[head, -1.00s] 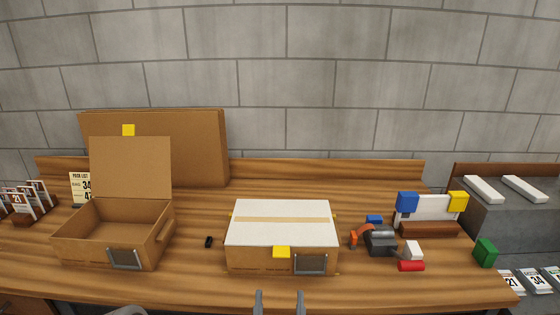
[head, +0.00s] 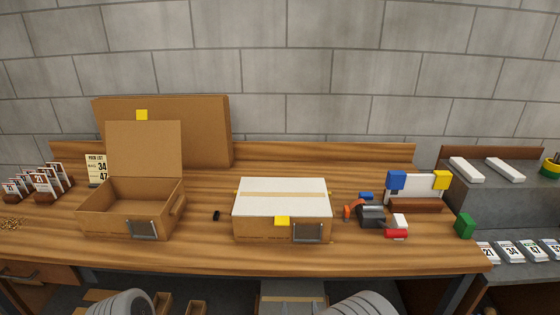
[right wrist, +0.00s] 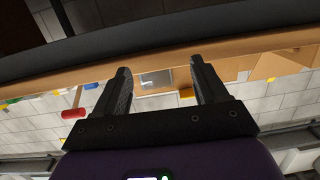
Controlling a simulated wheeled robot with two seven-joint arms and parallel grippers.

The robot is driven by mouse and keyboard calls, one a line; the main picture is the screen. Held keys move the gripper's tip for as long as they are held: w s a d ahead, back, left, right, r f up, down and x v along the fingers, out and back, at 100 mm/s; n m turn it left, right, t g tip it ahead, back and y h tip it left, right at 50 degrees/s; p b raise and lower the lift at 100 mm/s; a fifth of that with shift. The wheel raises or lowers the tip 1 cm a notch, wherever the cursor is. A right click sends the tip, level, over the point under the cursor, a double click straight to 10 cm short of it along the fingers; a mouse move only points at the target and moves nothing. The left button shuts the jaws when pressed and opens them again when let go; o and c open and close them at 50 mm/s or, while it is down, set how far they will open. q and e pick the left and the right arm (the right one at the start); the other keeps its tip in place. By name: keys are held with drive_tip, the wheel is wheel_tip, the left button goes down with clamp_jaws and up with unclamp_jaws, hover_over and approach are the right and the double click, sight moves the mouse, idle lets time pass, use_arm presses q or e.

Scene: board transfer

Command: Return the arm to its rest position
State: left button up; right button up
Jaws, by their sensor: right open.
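My right gripper (right wrist: 163,82) is open in the right wrist view, with nothing between its two dark fingers. It faces the bench front from a distance and touches nothing there. I cannot make out its fingers in the head view, where grey rounded parts of my arms (head: 357,304) show at the bottom edge. My left gripper is not in view. On the wooden bench (head: 200,255) a closed box with a white top (head: 283,197) stands in the middle. An open, empty cardboard box (head: 130,208) with its lid raised stands to the left.
A clamp-like dark tool (head: 371,215), a red cylinder (head: 396,234) and a green block (head: 464,226) lie on the right. A pick list card (head: 97,170) stands at the left. A grey side shelf (head: 490,200) holds white bars. The bench front is clear.

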drive_tip(key=s+d+f+g+p, duration=0.1)
drive_tip(key=d+f+g, duration=0.15)
drive_tip(key=f, duration=0.25)
drive_tip(key=s+d+f+g, duration=0.1)
drive_tip(key=s+f+g, duration=0.15)
drive_tip(key=f, duration=0.25)
drive_tip(key=s+f+m+g+y+p, duration=0.1)
drive_tip(key=s+f+g+y, duration=0.1)
drive_tip(key=s+f+g, duration=0.3)
drive_tip(key=s+d+f+m+g+y+p, duration=0.1)
drive_tip(key=s+f+g, duration=0.4)
drive_tip(key=s, duration=0.6)
drive_tip(key=shift+s+f+m+g+y+p, duration=0.3)
drive_tip(key=shift+f+g+y+p, duration=0.15)
drive_tip(key=shift+p, duration=0.3)
